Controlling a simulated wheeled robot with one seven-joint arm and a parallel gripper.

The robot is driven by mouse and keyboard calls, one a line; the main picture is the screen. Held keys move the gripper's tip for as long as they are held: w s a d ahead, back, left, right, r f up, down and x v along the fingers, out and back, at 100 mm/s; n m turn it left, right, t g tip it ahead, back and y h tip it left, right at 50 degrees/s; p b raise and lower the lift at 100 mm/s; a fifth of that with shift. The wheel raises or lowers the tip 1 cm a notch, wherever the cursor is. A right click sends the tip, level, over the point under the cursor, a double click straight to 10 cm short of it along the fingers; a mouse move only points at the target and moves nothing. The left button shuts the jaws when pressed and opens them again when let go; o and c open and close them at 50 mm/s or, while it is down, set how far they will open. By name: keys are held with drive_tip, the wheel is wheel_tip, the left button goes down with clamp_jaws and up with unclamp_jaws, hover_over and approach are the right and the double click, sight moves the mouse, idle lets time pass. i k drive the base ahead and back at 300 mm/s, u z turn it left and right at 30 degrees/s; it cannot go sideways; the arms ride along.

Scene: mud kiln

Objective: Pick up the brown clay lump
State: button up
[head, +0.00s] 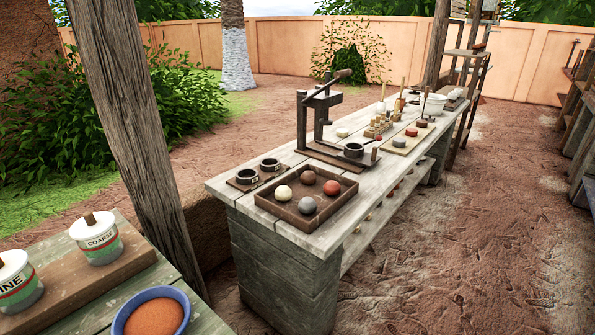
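The brown clay lump (308,177) is a round ball in the wooden tray (337,210) at the near end of the long workbench (228,186). It sits at the back of a group in the tray. A cream lump (283,192) is to its left, a red-orange lump (331,188) to its right, and a grey lump (306,205) in front. The brown lump looks apart from the others. My gripper is not in view.
A press (303,125) stands behind the tray. Two dark rings (270,164) lie at its left. A wooden post (130,130) rises left of the bench. A nearer table holds labelled pots (98,240) and a blue bowl (150,312). Open dirt ground lies right of the bench.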

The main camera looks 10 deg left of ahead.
sight(307, 177)
drive_tip(key=u, duration=0.15)
drive_tip(key=i, duration=1.2)
drive_tip(key=u, duration=0.15)
